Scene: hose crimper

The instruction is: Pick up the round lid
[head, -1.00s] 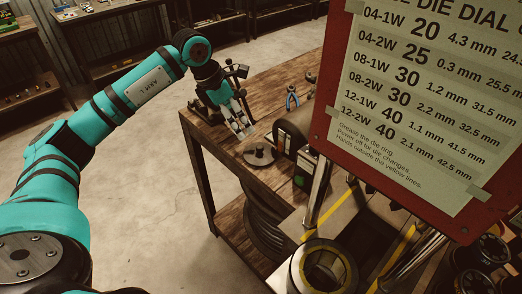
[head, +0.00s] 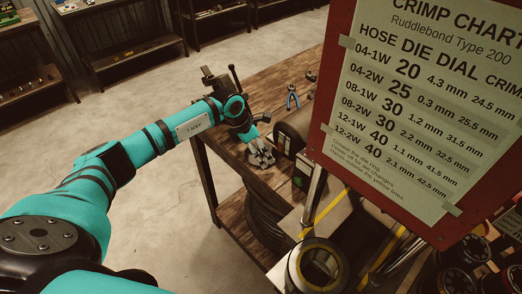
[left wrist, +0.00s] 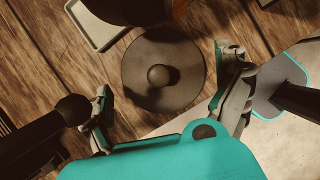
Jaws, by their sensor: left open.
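The round lid (left wrist: 148,88) is a dark, flat disc with a small knob at its middle. It lies on the wooden bench in the left wrist view. My left gripper (left wrist: 166,92) is open and empty, with one finger on each side of the lid's near part. I cannot tell from this view how high the fingers are above it. In the head view my left gripper (head: 262,157) points down over the bench corner and mostly hides the lid. My right gripper is not in view.
A crimp chart (head: 410,110) on a red board fills the upper right. Blue pliers (head: 292,97) lie on the wooden bench (head: 262,92). A machine with a yellow-rimmed ring (head: 318,268) stands at the front. A pale tray (left wrist: 97,28) lies beside the lid.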

